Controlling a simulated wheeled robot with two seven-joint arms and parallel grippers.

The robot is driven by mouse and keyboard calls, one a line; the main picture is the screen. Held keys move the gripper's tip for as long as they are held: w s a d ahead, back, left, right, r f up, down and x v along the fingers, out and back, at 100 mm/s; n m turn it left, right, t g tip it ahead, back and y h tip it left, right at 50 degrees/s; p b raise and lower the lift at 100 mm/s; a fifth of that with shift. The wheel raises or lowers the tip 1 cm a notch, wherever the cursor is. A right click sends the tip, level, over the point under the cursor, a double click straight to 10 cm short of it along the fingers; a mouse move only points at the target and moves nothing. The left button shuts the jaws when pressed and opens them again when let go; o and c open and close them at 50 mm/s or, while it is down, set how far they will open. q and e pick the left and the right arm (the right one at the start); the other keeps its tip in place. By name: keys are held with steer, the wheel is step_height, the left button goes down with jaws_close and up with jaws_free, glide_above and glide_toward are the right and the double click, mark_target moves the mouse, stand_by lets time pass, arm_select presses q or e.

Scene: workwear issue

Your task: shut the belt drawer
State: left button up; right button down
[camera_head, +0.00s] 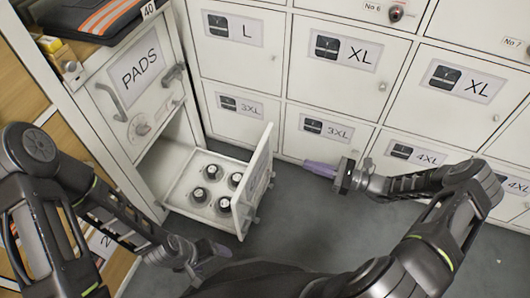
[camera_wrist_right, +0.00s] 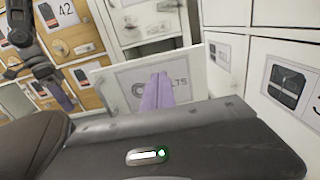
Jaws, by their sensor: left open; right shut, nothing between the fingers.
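The belt drawer (camera_head: 181,196) is pulled out at the bottom of the cabinet, under the PADS drawer. Several dark rolls with pale tops stand in it. Its white front panel (camera_head: 254,184) faces right in the head view; in the right wrist view the panel (camera_wrist_right: 112,78) carries a label ending in "LTS", partly covered by my fingers. My right gripper (camera_head: 318,168) is shut and empty, to the right of the panel, with a gap in the head view. Its purple fingers (camera_wrist_right: 158,92) point at the panel. My left gripper (camera_head: 208,264) is open, low in front of the drawer.
The PADS drawer (camera_head: 134,78) above is closed, with a handle and lock. Folded dark workwear with orange stripes (camera_head: 95,16) lies on top of the cabinet. White lockers (camera_head: 240,70) line the back. Grey floor (camera_head: 300,215) is clear right of the drawer.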

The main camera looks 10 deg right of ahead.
mark_target(261, 151)
steer(key=shift+a, duration=0.15)
steer(key=b+x, duration=0.3)
steer(key=x, duration=1)
steer(key=shift+w+a, duration=0.15)
steer(key=shift+a, duration=0.25)
arm_select(q)
steer(key=f, duration=0.3)
steer(key=shift+w+f, duration=0.15)
steer(key=shift+w, duration=0.15)
arm_select(e)
steer(key=shift+a, duration=0.1)
